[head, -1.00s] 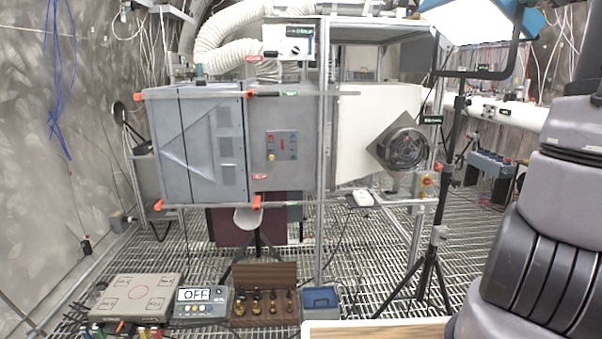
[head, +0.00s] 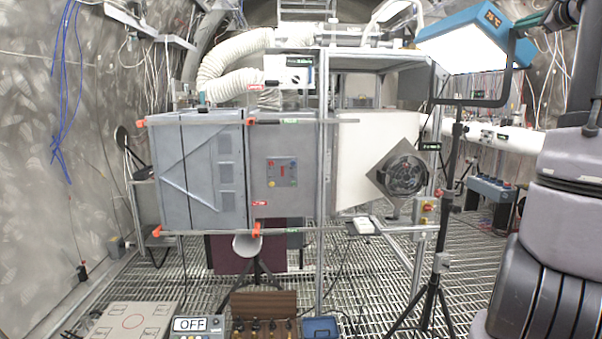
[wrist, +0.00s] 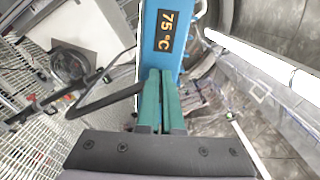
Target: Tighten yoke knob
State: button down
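The lamp (head: 470,42) has a bright white face and a blue housing. It is held tilted in a black U-shaped yoke (head: 470,101) on a tripod stand. In the wrist view the lamp's blue side (wrist: 171,20) shows a 75 °C display, and the yoke (wrist: 105,102) runs up to beside my fingers. My gripper (wrist: 160,73) has green fingers close together with a narrow gap, pointing at the lamp's side. In the head view my gripper (head: 528,22) is beside the yoke's upper right end. The yoke knob cannot be made out; the fingers may hide it.
The black stand (head: 437,260) rises from a grated floor. Behind it are a grey cabinet (head: 205,175) and a square fan unit (head: 401,174). A white pipe (head: 505,139) runs along the right wall. A scale (head: 135,322) and weights stand front left.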

jog(key=shift+d+r, duration=0.2)
jog(key=shift+d, duration=0.25)
jog(key=shift+a+r, duration=0.1)
jog(key=s, duration=0.6)
jog(key=shift+r, duration=0.3)
dwell(0.4)
jog(key=w+a+f, duration=0.1)
jog(key=w+f, duration=0.1)
jog(key=w, duration=0.4)
jog(key=shift+a, duration=0.35)
dwell(0.6)
